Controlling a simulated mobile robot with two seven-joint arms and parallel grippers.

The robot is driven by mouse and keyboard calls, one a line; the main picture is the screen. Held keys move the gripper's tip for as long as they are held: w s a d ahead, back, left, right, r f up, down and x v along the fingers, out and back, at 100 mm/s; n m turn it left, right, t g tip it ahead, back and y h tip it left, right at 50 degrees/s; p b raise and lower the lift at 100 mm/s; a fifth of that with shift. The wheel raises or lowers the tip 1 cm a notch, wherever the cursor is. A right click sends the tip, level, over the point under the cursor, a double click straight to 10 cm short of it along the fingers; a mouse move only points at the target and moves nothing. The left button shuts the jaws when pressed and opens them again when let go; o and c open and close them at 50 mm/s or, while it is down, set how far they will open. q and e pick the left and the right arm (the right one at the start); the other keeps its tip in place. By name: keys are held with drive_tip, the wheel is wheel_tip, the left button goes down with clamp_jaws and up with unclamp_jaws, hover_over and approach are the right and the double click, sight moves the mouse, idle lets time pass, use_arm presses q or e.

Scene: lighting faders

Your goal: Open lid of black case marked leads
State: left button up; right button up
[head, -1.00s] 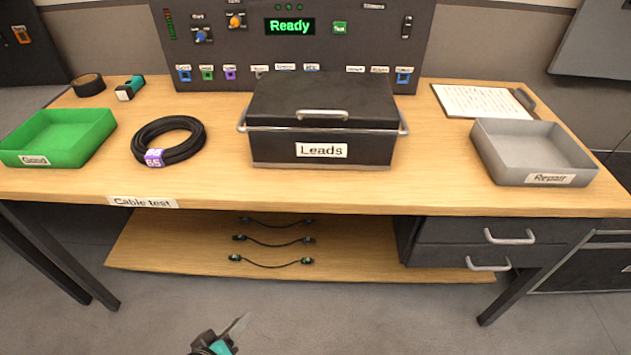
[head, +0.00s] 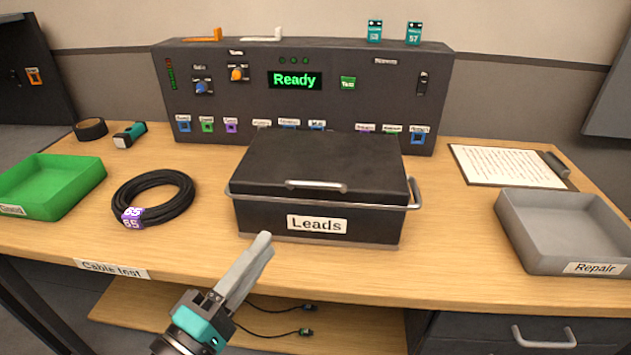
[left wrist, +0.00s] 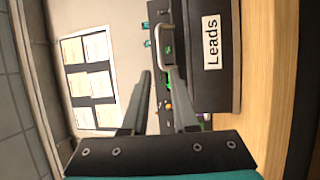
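The black case (head: 318,217) marked Leads stands on the bench with its lid (head: 320,165) closed. A metal handle (head: 317,186) runs along the lid's front edge. My left gripper (head: 264,240) is in front of the case, at its lower left, below the handle and apart from it. In the left wrist view my left gripper (left wrist: 160,72) shows a gap between its fingers, with nothing held. The case (left wrist: 212,85) shows there sideways at the right, with the pale handle (left wrist: 164,42) beyond the fingertips. My right gripper is not in view.
A cable coil (head: 153,199) and a green tray (head: 52,185) are left of the case. A grey Repair tray (head: 562,237) and a clipboard (head: 505,166) are at the right. A test panel (head: 300,90) reading Ready stands close behind the case.

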use_arm(q)
drive_tip(key=w, duration=0.1)
drive_tip(key=p, duration=0.2)
approach(312, 186)
drive_tip(key=f+x, duration=0.1)
drive_tip(key=x, duration=0.2)
drive_tip(key=shift+r+p+x, duration=0.15)
drive_tip(key=shift+p+x, duration=0.05)
drive_tip(key=shift+x, duration=1.7)
drive_tip(key=shift+r+p+x, duration=0.15)
drive_tip(key=shift+x, duration=1.75)
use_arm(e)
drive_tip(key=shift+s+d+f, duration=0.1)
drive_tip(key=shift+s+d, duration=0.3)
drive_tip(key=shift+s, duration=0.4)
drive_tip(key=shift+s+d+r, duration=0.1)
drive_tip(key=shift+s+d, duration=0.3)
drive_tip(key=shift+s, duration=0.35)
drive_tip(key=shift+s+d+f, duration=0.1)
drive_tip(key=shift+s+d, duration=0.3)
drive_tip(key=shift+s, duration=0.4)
use_arm(q)
drive_tip(key=shift+a, duration=0.15)
drive_tip(key=shift+c, duration=0.3)
clamp_jaws()
